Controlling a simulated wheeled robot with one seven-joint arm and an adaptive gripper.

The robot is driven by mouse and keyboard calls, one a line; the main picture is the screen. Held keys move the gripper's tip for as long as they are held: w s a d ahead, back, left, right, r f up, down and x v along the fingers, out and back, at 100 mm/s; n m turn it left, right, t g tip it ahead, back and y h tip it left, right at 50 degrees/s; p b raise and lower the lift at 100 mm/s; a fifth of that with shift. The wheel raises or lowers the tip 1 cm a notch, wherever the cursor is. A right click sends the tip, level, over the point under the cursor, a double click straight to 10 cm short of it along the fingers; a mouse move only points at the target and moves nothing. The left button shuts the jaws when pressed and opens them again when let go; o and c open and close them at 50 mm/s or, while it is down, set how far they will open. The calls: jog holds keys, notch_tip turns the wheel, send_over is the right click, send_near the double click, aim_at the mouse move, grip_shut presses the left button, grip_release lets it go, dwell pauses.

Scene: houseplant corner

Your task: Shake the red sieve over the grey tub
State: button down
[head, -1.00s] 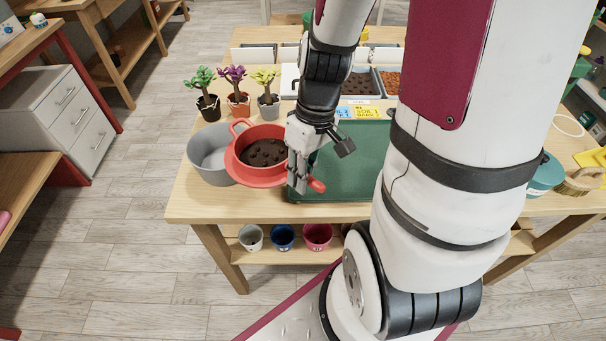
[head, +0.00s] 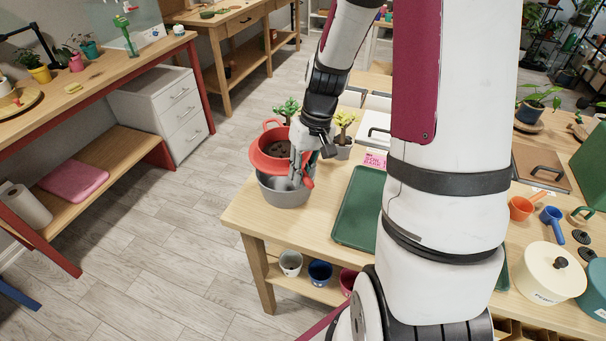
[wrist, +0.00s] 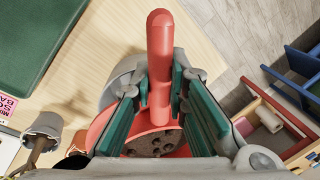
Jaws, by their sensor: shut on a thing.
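The red sieve (head: 258,158) holds dark brown clumps (head: 281,148) and is above the grey tub (head: 284,196), slightly tilted in the head view. The tub stands at the table's left end, its inside mostly hidden by the sieve. My gripper (head: 301,165) is shut on the sieve's handle at its right side. In the wrist view the red handle (wrist: 160,45) runs between the two green-padded fingers (wrist: 160,97), and part of the sieve with dark clumps (wrist: 155,145) shows below. The tub's rim shows behind it.
A dark green tray (head: 356,208) lies right of the tub. Small potted plants (head: 344,125) stand close behind the sieve. Several cups (head: 320,270) sit on the lower shelf. A cream lidded pot (head: 548,272) and scoops are at the right. Floor on the left is clear.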

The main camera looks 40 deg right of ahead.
jog(key=shift+f, duration=0.15)
jog(key=shift+d+b+x, duration=0.15)
jog(key=shift+b+x, duration=0.4)
jog(key=shift+x, duration=0.1)
jog(key=shift+d+b+x, duration=0.1)
jog(key=shift+b+x, duration=0.45)
jog(key=shift+x, duration=0.1)
jog(key=shift+s+f, duration=0.1)
jog(key=shift+f, duration=0.05)
